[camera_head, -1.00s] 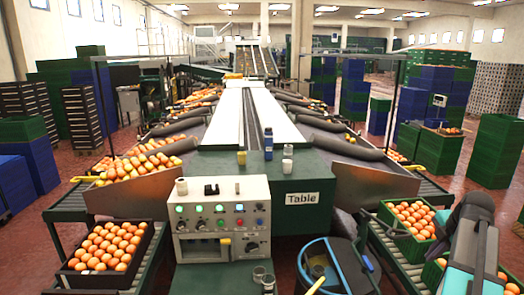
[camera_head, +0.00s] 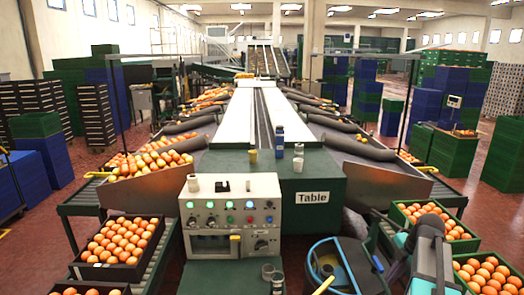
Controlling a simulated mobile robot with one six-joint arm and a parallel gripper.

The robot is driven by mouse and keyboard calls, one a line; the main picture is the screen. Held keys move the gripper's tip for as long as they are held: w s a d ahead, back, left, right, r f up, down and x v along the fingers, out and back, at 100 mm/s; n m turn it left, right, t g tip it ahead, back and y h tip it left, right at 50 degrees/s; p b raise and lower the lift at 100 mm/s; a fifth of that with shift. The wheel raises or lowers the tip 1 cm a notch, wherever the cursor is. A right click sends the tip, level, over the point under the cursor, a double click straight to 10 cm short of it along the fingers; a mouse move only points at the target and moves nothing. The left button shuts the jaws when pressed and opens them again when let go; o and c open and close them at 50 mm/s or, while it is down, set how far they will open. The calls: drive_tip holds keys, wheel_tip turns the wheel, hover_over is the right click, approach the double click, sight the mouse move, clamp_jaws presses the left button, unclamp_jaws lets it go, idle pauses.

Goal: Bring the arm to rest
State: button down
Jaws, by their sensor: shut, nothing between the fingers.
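Part of my arm, grey and teal, shows at the lower right in the head view. It stands in front of the right-hand conveyor and partly hides the orange crates there. My gripper cannot be made out in this view. Nothing is seen held by the arm.
A green table (camera_head: 318,220) carries a control box (camera_head: 232,215), small cups and a blue bottle (camera_head: 278,137). A blue and black round container (camera_head: 325,252) stands left of my arm. Orange crates lie left (camera_head: 119,270) and right (camera_head: 396,213). Red floor is open at far left.

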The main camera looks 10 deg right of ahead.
drive_tip(key=s+a+f+g+y+b, duration=0.1)
drive_tip(key=s+a+f+g, duration=0.25)
drive_tip(key=a+f, duration=1)
drive_tip(key=s+a+f+g+b, duration=0.15)
drive_tip(key=s+a+f, duration=0.35)
drive_tip(key=a+f, duration=0.8)
drive_tip(key=s+a+f+m+g+h, duration=0.1)
drive_tip(key=s+a+f+m, duration=0.2)
drive_tip(key=s+f+m, duration=0.5)
drive_tip(key=s+a+f+m+g+h, duration=0.1)
drive_tip(key=s+a+f+m, duration=0.3)
drive_tip(key=s+f+m, duration=0.5)
drive_tip(key=s+m+g, duration=0.1)
drive_tip(key=s+m, duration=0.1)
drive_tip(key=s, duration=0.3)
drive_tip(key=shift+s+a+h, duration=0.25)
drive_tip(key=shift+s+h, duration=0.05)
drive_tip(key=shift+s, duration=0.1)
drive_tip(key=shift+s, duration=0.15)
